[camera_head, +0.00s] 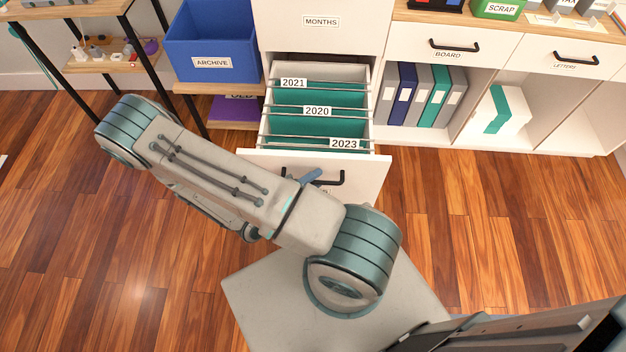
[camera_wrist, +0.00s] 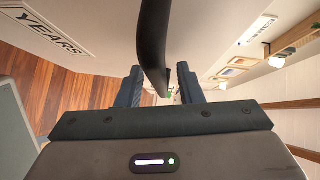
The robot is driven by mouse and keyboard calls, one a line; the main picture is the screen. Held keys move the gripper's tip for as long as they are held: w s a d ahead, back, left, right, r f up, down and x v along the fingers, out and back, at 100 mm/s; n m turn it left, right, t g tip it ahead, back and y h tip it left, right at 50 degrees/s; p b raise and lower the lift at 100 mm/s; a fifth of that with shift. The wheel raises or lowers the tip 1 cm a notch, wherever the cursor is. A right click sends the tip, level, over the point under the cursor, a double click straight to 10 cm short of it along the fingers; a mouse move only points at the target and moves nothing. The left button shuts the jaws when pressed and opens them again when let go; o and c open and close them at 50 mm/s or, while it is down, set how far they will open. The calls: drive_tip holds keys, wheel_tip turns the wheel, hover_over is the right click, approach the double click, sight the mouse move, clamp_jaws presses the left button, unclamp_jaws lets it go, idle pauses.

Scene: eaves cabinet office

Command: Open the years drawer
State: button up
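The years drawer (camera_head: 372,172) is pulled well out of the white cabinet. Hanging folders marked 2021, 2020 and 2023 show inside it. Its black handle (camera_head: 343,178) is on the front, partly hidden by my arm. The YEARS label (camera_wrist: 55,27) shows in the wrist view. My gripper (camera_head: 311,175) is at the handle, mostly hidden behind my forearm in the head view. In the wrist view the gripper (camera_wrist: 161,88) has its two fingers apart, with the black handle (camera_wrist: 153,45) running between them and gaps visible at its sides. Contact with the handle cannot be told.
The shut MONTHS drawer (camera_head: 310,35) is above. A blue ARCHIVE bin (camera_head: 212,45) stands on a shelf at left. Binders (camera_head: 425,95) stand in an open shelf at right, below the shut BOARD drawer (camera_head: 480,48). The wooden floor (camera_head: 490,240) at right is clear.

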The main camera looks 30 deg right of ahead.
drive_tip(key=v, duration=1.3)
drive_tip(key=shift+a, duration=0.4)
drive_tip(key=d+r+n+y+p, duration=0.2)
drive_tip(key=r+n+y, duration=0.6)
drive_tip(key=r+n, duration=0.8)
drive_tip(key=d+r+n+y+p, duration=0.3)
drive_tip(key=r+n+y, duration=0.5)
drive_tip(key=r+n, duration=0.7)
wheel_tip(320, 180, up, 6)
drive_tip(key=shift+s+d+n+p, duration=0.15)
drive_tip(key=shift+s+n+p, duration=0.2)
drive_tip(key=shift+p, duration=0.4)
